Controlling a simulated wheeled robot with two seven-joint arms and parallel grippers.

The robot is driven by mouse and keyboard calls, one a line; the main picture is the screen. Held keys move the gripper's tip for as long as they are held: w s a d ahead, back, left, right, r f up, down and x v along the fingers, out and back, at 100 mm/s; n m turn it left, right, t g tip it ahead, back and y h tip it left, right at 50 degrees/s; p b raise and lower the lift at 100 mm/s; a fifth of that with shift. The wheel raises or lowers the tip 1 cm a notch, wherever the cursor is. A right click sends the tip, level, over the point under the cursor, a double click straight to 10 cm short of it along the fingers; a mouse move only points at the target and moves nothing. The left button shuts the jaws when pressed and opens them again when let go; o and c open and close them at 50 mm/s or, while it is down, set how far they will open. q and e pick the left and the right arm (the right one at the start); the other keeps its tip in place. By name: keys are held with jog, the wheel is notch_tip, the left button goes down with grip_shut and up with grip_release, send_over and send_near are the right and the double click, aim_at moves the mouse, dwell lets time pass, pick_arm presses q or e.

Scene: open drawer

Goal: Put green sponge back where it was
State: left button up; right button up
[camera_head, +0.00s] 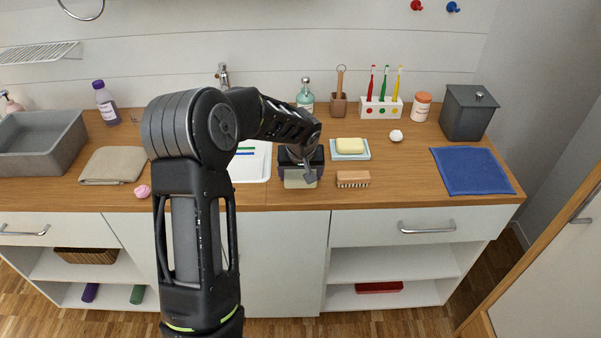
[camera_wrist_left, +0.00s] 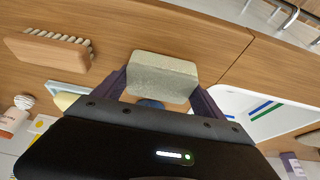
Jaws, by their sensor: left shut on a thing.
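The green sponge (camera_head: 299,179), a pale grey-green block, is held in my left gripper (camera_head: 303,168) near the counter's front edge, right of the sink. In the left wrist view the sponge (camera_wrist_left: 163,76) sits between the two dark fingers of the left gripper (camera_wrist_left: 162,88), which press on its sides. The gripper hides part of the sponge in the head view. I cannot tell whether it touches the counter. My right gripper is not in view.
Right of the gripper are a wooden brush (camera_head: 352,179) and a yellow block on a pale blue dish (camera_head: 364,155). The white sink (camera_head: 254,163) is to the left. A blue towel (camera_head: 472,171) lies far right. A green block (camera_head: 137,294) lies on the lower left shelf.

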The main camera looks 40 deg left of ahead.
pick_arm(q)
jog(key=shift+f, duration=0.2)
jog(key=o, duration=1.3)
jog(key=shift+c, duration=0.2)
jog(key=shift+r, duration=0.15)
jog(key=shift+r, duration=0.2)
jog(key=shift+s+d+r, duration=0.1)
jog(key=shift+r, duration=0.1)
jog(key=b+v, duration=0.1)
jog(key=v, duration=1)
jog(key=shift+r, duration=0.15)
jog(key=shift+s, duration=0.1)
